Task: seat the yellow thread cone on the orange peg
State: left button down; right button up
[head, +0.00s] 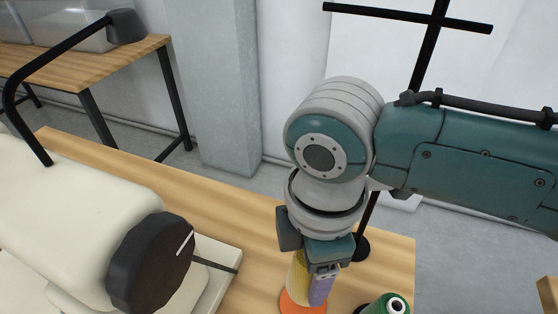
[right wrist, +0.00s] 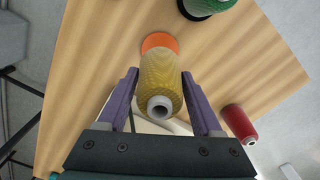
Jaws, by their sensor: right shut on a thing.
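The yellow thread cone (right wrist: 160,85) is between the purple fingers of my right gripper (right wrist: 161,74), which is shut on it. In the right wrist view its narrow end with a pale hollow core faces the camera. The orange disc (right wrist: 159,41) of the peg shows just past the cone's wide end. In the head view the cone (head: 296,278) stands roughly upright under my right gripper (head: 314,285), over the orange disc (head: 302,303). The peg's upright part is hidden, and I cannot tell whether the cone touches the disc. My left gripper is out of view.
A green thread cone (head: 388,305) stands close to the right of the orange disc. A red thread cone (right wrist: 238,122) shows at the right in the right wrist view. A cream machine with a dark knob (head: 150,262) fills the left of the wooden table (head: 215,222).

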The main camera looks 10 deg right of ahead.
jog(key=shift+f+b, duration=2.45)
jog(key=shift+f, duration=0.7)
jog(key=o, duration=1.6)
jog(key=shift+c, duration=0.2)
notch_tip(320, 180, up, 10)
jog(key=p, duration=0.3)
